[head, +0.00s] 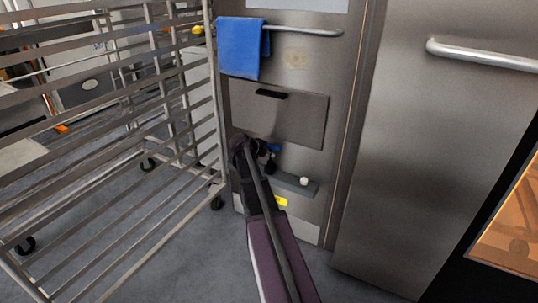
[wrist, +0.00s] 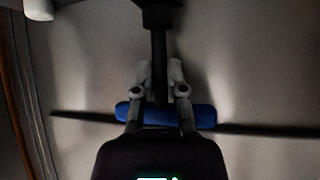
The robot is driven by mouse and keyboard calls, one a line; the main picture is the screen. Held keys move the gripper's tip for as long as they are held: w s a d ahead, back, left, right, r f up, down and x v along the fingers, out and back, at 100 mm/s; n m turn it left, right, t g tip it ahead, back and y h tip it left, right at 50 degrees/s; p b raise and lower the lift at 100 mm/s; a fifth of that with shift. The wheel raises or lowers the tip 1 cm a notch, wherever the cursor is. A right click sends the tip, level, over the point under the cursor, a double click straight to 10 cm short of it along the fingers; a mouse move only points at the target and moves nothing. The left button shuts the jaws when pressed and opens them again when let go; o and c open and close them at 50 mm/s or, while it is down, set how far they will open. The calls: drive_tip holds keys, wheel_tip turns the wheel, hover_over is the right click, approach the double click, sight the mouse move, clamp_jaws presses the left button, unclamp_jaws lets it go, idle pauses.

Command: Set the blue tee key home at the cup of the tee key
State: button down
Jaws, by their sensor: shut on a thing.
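The blue tee key shows in the wrist view as a rounded blue crossbar (wrist: 203,116) with a dark straight stem. My gripper (wrist: 159,78) is shut on the key, its fingers on either side of the stem. The stem runs up the picture to a wider black piece (wrist: 160,17), which may be the cup; I cannot tell whether the stem sits inside it. In the head view a bit of the blue key (head: 274,148) shows beside my gripper, low on the steel oven front. My arm hides most of that spot.
A drawer-like panel (head: 290,118) with a black handle is above. A blue towel (head: 240,48) hangs on a rail. A wheeled metal rack (head: 110,130) stands close on the left.

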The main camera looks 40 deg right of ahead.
sight(269, 161)
drive_tip(key=shift+f+b, duration=1.9)
drive_tip(key=shift+f, duration=0.05)
idle(1.6)
drive_tip(key=c, duration=0.6)
unclamp_jaws()
drive_tip(key=s+a+r+n+y+p, duration=0.3)
drive_tip(key=s+a+n+p, duration=0.3)
drive_tip(key=a, duration=0.9)
drive_tip(key=s+a+r+n+g+y+p, duration=0.15)
drive_tip(key=s+a+n+y+p, duration=0.45)
drive_tip(key=a, duration=0.9)
drive_tip(key=s+a+r+n+y+p, duration=0.1)
drive_tip(key=s+a+r+n+p, duration=0.25)
drive_tip(key=s+a, duration=0.75)
drive_tip(key=shift+n, duration=0.45)
drive_tip(key=w+a+r+p, duration=0.1)
drive_tip(key=r+p, duration=1.1)
drive_tip(key=w+a+r+p, duration=0.1)
drive_tip(key=r+p, duration=1.1)
drive_tip(key=w+a+r+p, duration=0.1)
drive_tip(key=w+r+p, duration=0.1)
drive_tip(key=r+p, duration=1.1)
drive_tip(key=shift+a+r, duration=0.1)
